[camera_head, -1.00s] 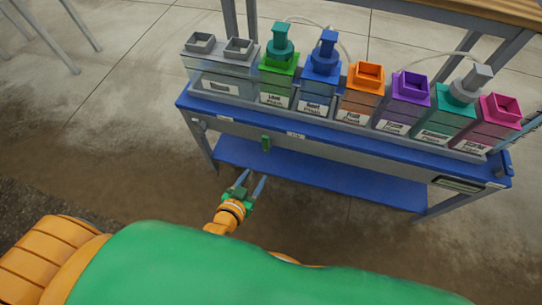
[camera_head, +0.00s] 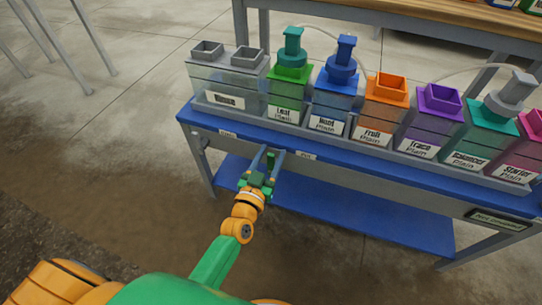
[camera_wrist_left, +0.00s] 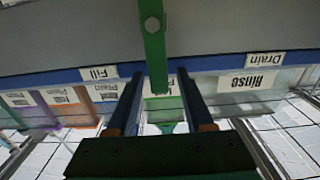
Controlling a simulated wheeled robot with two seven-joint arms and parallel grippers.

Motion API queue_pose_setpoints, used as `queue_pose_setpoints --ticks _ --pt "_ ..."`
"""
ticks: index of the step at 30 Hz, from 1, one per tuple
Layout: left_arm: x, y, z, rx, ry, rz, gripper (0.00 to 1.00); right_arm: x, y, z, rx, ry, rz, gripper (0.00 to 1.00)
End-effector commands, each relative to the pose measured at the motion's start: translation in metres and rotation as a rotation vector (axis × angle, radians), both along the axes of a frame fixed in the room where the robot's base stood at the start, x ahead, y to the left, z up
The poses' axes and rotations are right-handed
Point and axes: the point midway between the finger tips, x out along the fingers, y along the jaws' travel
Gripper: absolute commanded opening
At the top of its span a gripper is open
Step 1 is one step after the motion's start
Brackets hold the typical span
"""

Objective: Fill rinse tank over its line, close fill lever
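The rinse tank (camera_head: 228,82) is the clear grey box labelled "Rinse" at the left end of the skid, with two square openings on top. Its water level and line cannot be made out. A green lever (camera_wrist_left: 154,40) hangs on the skid's front panel; it also shows in the head view (camera_head: 271,159). My left gripper (camera_head: 271,152) is open at the lever. In the left wrist view the lever's end lies between the two fingers (camera_wrist_left: 159,75), with a gap on each side. My right gripper is not in view.
Labels "Fill" (camera_wrist_left: 98,73) and "Drain" (camera_wrist_left: 265,60) sit on the blue edge (camera_head: 360,153). Several coloured tanks stand in a row right of the rinse tank, including green (camera_head: 287,92) and blue (camera_head: 334,98). A blue lower shelf (camera_head: 350,214) is below.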

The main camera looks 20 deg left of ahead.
Motion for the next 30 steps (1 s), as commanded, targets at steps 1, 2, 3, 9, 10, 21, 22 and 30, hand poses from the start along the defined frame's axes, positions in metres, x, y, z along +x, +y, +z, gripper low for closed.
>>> queue_pose_setpoints --ticks 1,2,3,9,10,21,22,30 --pt "-0.0001 0.0000 -0.0001 0.000 0.000 0.000 0.36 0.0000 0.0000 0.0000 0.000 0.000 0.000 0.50" --pt "-0.0002 0.0000 -0.0001 0.000 0.000 0.000 0.28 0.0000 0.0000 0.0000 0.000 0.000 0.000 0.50" --pt "-0.0002 0.0000 -0.0001 0.000 0.000 0.000 0.17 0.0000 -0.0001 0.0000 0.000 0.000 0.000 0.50" --pt "-0.0003 0.0001 -0.0004 0.000 0.001 0.000 0.00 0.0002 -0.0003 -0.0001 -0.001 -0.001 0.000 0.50" --pt "-0.0003 0.0001 -0.0004 0.001 0.001 0.000 0.00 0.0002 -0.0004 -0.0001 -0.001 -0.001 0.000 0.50" --pt "-0.0005 0.0002 -0.0007 0.001 0.001 0.000 0.00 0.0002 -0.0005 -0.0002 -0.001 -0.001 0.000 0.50" --pt "-0.0005 0.0002 -0.0007 0.001 0.001 0.000 0.00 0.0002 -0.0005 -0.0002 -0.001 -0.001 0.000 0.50" --pt "-0.0005 0.0002 -0.0009 0.001 0.002 0.000 0.00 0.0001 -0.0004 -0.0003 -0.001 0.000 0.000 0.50"
